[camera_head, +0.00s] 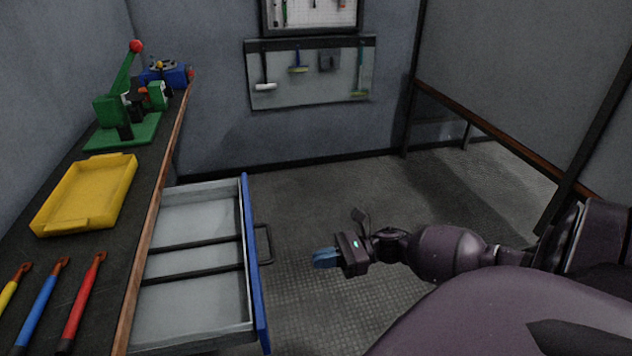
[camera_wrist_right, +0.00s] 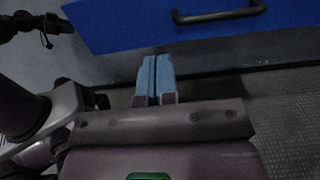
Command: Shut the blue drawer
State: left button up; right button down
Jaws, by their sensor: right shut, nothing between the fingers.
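The blue drawer (camera_head: 250,262) stands pulled out from under the workbench on the left in the head view. Its grey inside is empty apart from dark dividers, and a dark bar handle (camera_head: 265,244) sticks out from its blue front. My right gripper (camera_head: 318,258) is shut and empty, to the right of the handle and apart from it. In the right wrist view the blue front (camera_wrist_right: 170,22) and the handle (camera_wrist_right: 220,14) show beyond the shut blue fingertips (camera_wrist_right: 155,72). My left gripper is not in view in the head view.
Brushes hang on the back wall panel (camera_head: 310,85). The floor (camera_head: 320,200) around the drawer front is clear.

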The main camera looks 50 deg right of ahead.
jog(key=x, duration=1.1)
jog(key=shift+w+a+p, duration=0.25)
jog(key=shift+p, duration=0.2)
jog(key=shift+a, duration=0.1)
jog(key=b, duration=0.4)
send_near(158, 296)
jog(key=x, duration=0.3)
jog(key=r+x, duration=0.1)
jog(key=x, duration=0.2)
jog(key=r+x, duration=0.1)
jog(key=x, duration=0.2)
jog(key=shift+a, duration=0.2)
jog(key=shift+w+a+r, duration=0.1)
jog(key=shift+w+a, duration=0.1)
jog(key=shift+r, duration=0.1)
jog(key=shift+a+r, duration=0.15)
